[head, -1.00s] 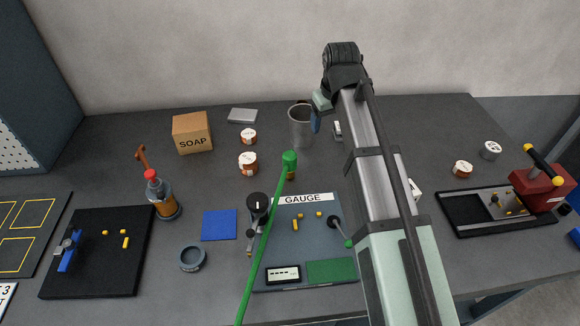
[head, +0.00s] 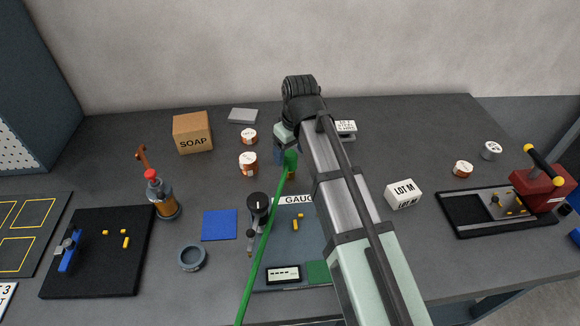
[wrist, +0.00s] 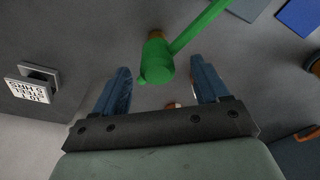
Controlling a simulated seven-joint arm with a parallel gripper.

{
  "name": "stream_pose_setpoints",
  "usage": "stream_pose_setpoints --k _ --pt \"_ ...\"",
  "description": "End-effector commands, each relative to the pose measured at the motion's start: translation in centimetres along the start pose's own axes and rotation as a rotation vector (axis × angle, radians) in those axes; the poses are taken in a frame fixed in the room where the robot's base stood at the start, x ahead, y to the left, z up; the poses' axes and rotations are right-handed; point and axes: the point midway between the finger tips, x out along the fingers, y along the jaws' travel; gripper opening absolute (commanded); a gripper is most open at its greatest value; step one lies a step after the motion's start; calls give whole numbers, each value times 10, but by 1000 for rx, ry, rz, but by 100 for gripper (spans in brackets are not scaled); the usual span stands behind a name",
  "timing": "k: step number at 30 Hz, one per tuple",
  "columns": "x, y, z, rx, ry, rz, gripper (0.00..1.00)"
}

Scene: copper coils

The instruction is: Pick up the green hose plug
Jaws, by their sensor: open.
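The green hose plug (head: 291,160) stands near the middle of the table, with a green hose (head: 263,238) running from it toward the front edge. In the wrist view the plug (wrist: 155,60) shows between and just beyond the fingertips, with the hose (wrist: 200,22) leading up and right. My gripper (wrist: 160,66) is open, its two blue fingers apart, one on each side of the plug; I see no grip on it. In the head view my gripper (head: 283,150) is at the plug, partly hidden by my arm.
The gauge board (head: 320,236) lies in front, partly behind my arm. An orange-labelled jar (head: 248,164) and soap box (head: 192,133) stand left. A dark-topped tool (head: 257,205) is close to the hose. The white LOT M box (head: 403,194) is right.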

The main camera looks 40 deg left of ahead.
Motion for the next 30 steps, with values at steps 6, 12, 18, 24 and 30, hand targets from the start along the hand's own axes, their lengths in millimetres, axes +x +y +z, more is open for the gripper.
stream_pose_setpoints --k 6,12,18,24,30 --pt "11 0 0 0 -1 0 74" --pt "19 1 0 0 -1 0 74" --pt "42 4 -1 1 -2 0 74" --pt "61 3 -1 -1 0 1 74" --pt "63 3 -1 -1 2 2 74"
